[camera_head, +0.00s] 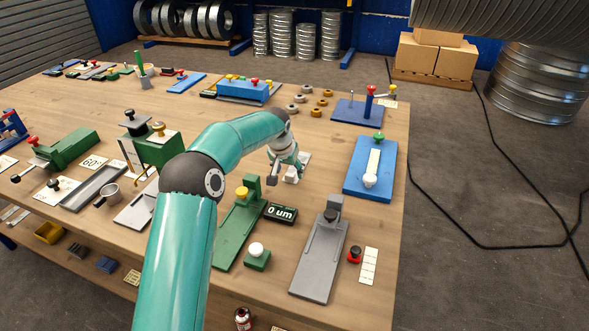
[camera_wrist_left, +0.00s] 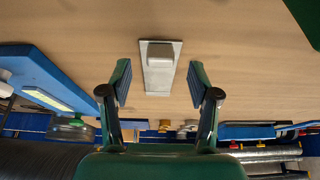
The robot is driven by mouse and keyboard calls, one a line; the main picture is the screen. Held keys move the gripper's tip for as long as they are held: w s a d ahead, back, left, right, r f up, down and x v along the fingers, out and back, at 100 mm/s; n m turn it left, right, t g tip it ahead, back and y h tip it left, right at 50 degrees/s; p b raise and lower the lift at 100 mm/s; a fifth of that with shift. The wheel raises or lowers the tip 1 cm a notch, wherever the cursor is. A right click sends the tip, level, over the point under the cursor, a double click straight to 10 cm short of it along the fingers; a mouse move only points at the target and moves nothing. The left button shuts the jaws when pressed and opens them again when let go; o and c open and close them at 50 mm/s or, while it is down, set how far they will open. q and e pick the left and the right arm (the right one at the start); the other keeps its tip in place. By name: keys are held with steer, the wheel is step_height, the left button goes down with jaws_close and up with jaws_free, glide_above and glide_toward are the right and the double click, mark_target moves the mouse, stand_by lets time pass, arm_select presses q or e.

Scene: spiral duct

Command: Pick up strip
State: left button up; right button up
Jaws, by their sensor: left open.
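A narrow, light grey metal strip (camera_wrist_left: 158,84) lies flat on the wooden table, with a small grey block (camera_wrist_left: 160,54) on it. In the head view, part of the strip (camera_head: 305,158) shows beside my left gripper (camera_head: 287,172), which hides some of it. In the wrist view, my left gripper (camera_wrist_left: 158,80) is open and empty, and its two fingers appear on either side of the strip, apart from it. I cannot tell the exact height of the fingertips above the table. My right gripper is not in view.
A blue fixture (camera_head: 361,185) with a pale bar stands to the right. A green stand (camera_head: 236,232), a "0 um" display (camera_head: 281,213) and a grey fixture (camera_head: 318,262) stand in front. Brown and grey rings (camera_head: 316,112) lie behind. Bare table surrounds the strip.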

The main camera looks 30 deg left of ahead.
arm_select(q)
steer(key=shift+x, duration=1.25)
jaws_close()
steer(key=shift+r, duration=0.15)
steer(key=shift+r, duration=0.55)
step_height(320, 180, up, 26)
steer(key=p, duration=1.1)
steer(key=shift+p, duration=0.4)
